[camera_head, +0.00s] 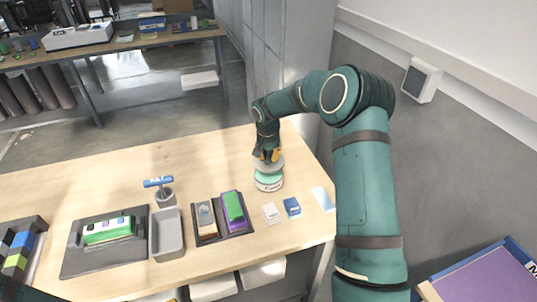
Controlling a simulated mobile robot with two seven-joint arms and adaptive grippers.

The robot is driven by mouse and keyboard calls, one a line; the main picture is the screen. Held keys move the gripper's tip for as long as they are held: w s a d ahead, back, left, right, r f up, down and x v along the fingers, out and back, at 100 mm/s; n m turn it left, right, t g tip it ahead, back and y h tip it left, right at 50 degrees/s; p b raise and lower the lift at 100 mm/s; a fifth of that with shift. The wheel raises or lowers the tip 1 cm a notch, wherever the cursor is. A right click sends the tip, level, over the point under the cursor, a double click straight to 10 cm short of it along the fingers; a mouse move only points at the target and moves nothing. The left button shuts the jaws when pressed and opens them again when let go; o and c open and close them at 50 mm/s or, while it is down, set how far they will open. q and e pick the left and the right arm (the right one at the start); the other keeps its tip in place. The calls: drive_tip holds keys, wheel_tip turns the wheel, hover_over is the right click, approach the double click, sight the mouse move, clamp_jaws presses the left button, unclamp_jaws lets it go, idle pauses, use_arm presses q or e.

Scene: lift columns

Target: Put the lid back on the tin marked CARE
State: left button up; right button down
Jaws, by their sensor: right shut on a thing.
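The tin (268,184) is small, round and white with a teal band and dark marking too small to read. It stands upright on the table, right of the middle. The fingers hide part of the lid. My left gripper is out of view.
Small white and blue boxes (292,207) lie in front of the tin. The table's back is clear.

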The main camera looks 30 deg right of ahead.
wheel_tip(320, 180, down, 3)
drive_tip(key=shift+r+b, duration=0.2)
drive_tip(key=shift+b, duration=0.35)
drive_tip(key=shift+f+b, duration=0.8)
drive_tip(key=shift+f, duration=0.3)
drive_tip(key=shift+f+b, duration=0.15)
drive_tip(key=shift+b, duration=0.5)
idle(1.2)
drive_tip(key=shift+c, duration=2.3)
unclamp_jaws()
